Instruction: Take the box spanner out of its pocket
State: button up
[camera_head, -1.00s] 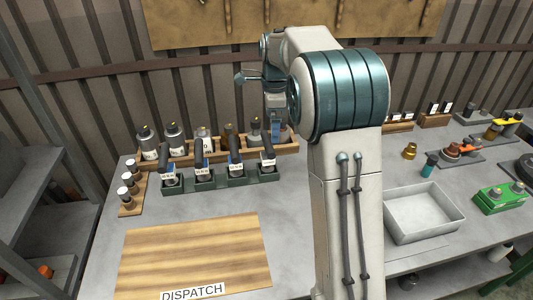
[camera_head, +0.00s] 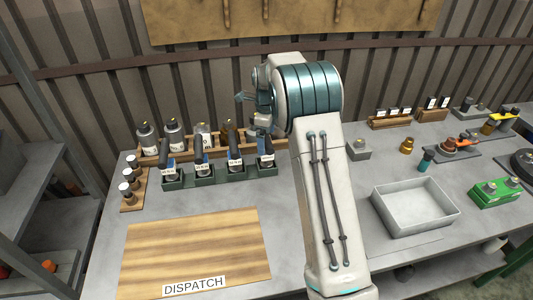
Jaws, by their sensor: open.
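A dark green rack (camera_head: 219,174) stands on the bench, left of my arm. Its several pockets each hold an upright tool with a dark handle and a white label; the rightmost tool (camera_head: 265,150) is closest to my arm. I cannot tell which thing is the box spanner, as the labels are too small to read. My gripper (camera_head: 263,133) points down over the back right of the rack, close to the rightmost tool. It is open; its fingertips are small and partly hidden, and I cannot tell whether they touch anything.
A wooden rack (camera_head: 152,158) of bottles stands behind the green rack. A small wooden stand (camera_head: 133,203) is at its left. The wooden DISPATCH board (camera_head: 195,250) lies bare in front. Right of my arm are a grey block (camera_head: 358,150) and an empty grey tray (camera_head: 417,205).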

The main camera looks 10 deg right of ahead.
notch_tip(320, 180, down, 5)
jog(key=shift+f+p, duration=0.1)
jog(key=shift+p, duration=0.3)
jog(key=c, duration=1.7)
